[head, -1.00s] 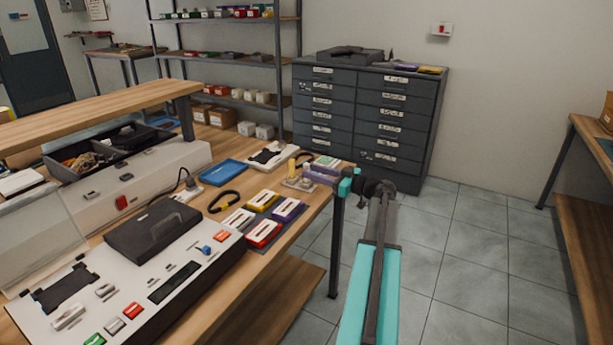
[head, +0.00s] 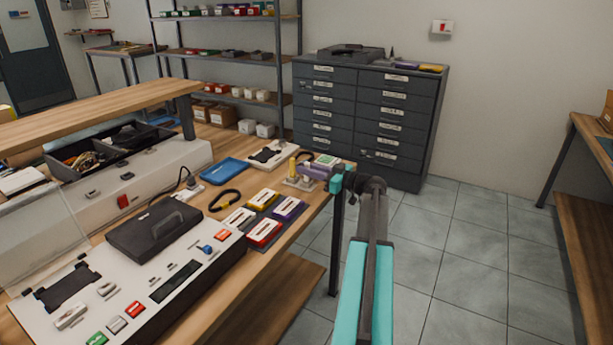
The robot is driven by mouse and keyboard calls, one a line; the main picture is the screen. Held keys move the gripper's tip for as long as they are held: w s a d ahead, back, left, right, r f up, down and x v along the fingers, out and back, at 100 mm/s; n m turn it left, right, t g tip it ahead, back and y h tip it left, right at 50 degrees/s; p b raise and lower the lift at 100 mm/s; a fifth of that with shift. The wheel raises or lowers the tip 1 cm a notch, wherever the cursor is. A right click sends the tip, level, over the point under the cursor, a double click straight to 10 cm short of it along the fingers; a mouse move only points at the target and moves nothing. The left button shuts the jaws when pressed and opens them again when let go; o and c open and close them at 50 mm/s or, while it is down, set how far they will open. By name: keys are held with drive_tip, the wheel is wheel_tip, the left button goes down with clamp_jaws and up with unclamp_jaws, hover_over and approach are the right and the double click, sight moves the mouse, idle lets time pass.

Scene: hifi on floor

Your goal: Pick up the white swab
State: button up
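My arm reaches over the right edge of the workbench, and my gripper (head: 311,172) is low near the bench's far right corner. Its fingers are small and seen side-on, so whether they are open or shut does not show. They are beside a small pale stand (head: 298,184) with an upright yellow piece (head: 292,168). I cannot make out a white swab for certain. It may be too small to see or hidden by the gripper.
Red, yellow, purple and white-topped boxes (head: 264,232) lie close to the gripper. A black-and-yellow loop (head: 224,199), a blue tray (head: 225,171) and a white control panel (head: 135,290) are on the bench (head: 270,272). Grey drawers (head: 365,115) stand behind; floor at right is clear.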

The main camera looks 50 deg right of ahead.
sight(307, 163)
clamp_jaws()
drive_tip(key=shift+r, duration=0.1)
drive_tip(key=shift+r, duration=1.45)
drive_tip(key=s+a+r+b, duration=0.1)
drive_tip(key=s+a, duration=0.1)
drive_tip(key=s, duration=0.5)
drive_tip(key=s+a+r+b, duration=0.1)
drive_tip(key=s+a, duration=0.1)
drive_tip(key=s, duration=0.6)
drive_tip(key=shift+s, duration=0.2)
drive_tip(key=shift+a, duration=0.1)
